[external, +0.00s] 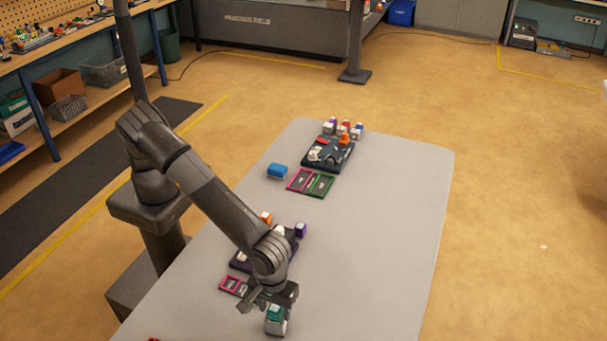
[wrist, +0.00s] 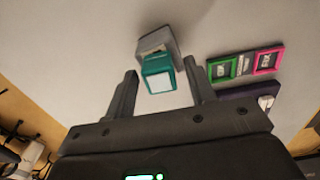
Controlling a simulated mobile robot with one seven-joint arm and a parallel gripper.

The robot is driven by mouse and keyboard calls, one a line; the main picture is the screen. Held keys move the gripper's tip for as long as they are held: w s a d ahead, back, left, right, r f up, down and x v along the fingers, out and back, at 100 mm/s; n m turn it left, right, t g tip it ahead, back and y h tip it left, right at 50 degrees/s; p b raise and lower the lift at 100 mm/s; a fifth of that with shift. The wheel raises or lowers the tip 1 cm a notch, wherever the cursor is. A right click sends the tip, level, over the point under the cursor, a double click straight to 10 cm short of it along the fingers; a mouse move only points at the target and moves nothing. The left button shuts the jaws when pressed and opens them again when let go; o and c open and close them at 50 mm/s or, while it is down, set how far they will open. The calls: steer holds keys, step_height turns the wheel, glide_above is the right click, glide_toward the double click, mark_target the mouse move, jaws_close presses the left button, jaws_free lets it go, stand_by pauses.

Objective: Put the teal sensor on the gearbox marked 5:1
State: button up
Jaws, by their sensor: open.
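The teal sensor (external: 274,312) is at the near end of the table, just below my gripper (external: 268,298). In the wrist view the teal sensor (wrist: 157,76) has a pale face and sits against a grey block (wrist: 157,42). My gripper (wrist: 161,92) is open, with one finger on each side of the teal sensor and visible gaps between. I cannot make out a 5:1 mark on any gearbox. Small framed labels, one green (wrist: 222,70) and one pink (wrist: 267,61), lie right of the sensor in the wrist view, their text too small to read surely.
A dark tray (external: 237,262) with small coloured blocks is partly hidden behind my arm. The table's right side (external: 390,220) is clear.

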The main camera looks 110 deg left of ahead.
mark_target(275, 307)
steer(key=shift+r, duration=0.15)
step_height(275, 307, up, 12)
steer(key=s+a+r+m+t+h, duration=0.1)
steer(key=s+a+r+m, duration=0.3)
steer(key=s+a+r, duration=0.45)
steer(key=s+a+r+m+t+h, duration=0.1)
steer(key=s+a+r+m, duration=0.3)
steer(key=a, duration=0.7)
steer(key=s+a+m+t, duration=0.1)
steer(key=s+a+m, duration=0.2)
steer(key=s, duration=0.5)
steer(key=s+a+f+m+t+y, duration=0.1)
steer(key=s+a+m, duration=0.2)
steer(key=s, duration=0.5)
steer(key=s+a+m+t+y, duration=0.1)
steer(key=s+a+m, duration=0.2)
steer(key=s, duration=0.5)
steer(key=shift+a+f+m+t, duration=0.25)
steer(key=shift+m+t, duration=0.05)
steer(key=shift+m, duration=0.2)
